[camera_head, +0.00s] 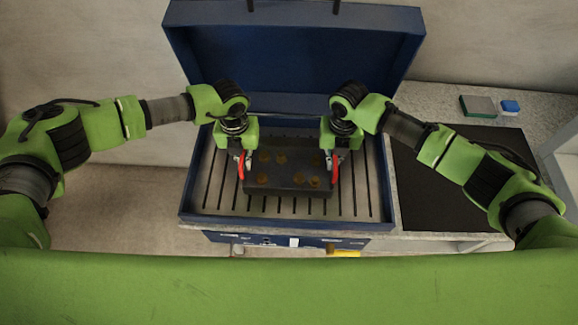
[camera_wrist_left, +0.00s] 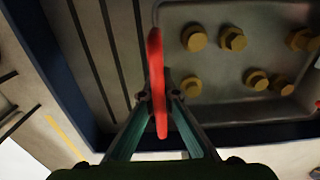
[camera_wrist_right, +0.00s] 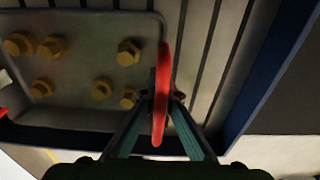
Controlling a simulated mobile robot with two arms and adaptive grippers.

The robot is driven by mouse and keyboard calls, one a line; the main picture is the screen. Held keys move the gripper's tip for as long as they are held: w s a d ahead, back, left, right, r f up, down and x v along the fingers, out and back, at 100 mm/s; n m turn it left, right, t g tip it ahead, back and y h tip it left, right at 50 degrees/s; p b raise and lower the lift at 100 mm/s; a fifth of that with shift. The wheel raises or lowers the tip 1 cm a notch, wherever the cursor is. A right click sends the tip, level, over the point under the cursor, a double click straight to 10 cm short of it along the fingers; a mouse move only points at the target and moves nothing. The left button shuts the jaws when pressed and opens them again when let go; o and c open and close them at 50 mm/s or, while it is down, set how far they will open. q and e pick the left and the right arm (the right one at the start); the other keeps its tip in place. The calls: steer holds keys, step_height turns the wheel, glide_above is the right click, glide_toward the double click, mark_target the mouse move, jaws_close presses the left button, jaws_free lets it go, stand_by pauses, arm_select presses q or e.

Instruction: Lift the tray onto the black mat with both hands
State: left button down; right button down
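The dark grey tray (camera_head: 285,189) holds several brass-coloured bolts and has a red handle at each end. It is over the slatted floor of an open blue box; I cannot tell whether it touches the slats. My left gripper (camera_head: 241,160) is shut on the left red handle (camera_wrist_left: 156,60), fingers on both sides of it. My right gripper (camera_head: 333,160) is shut on the right red handle (camera_wrist_right: 162,75) in the same way.
The blue box (camera_head: 290,219) has a raised lid (camera_head: 295,50) behind the tray, and low walls around it; its right wall stands between tray and mat. A grey-green block (camera_head: 478,106) and a small blue block (camera_head: 510,107) lie beyond the mat. The visible mat is bare.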

arm_select(q)
steer(key=shift+w+r, duration=0.1)
steer(key=shift+r, duration=0.15)
arm_select(e)
steer(key=shift+w+r, duration=0.1)
steer(key=shift+r, duration=0.15)
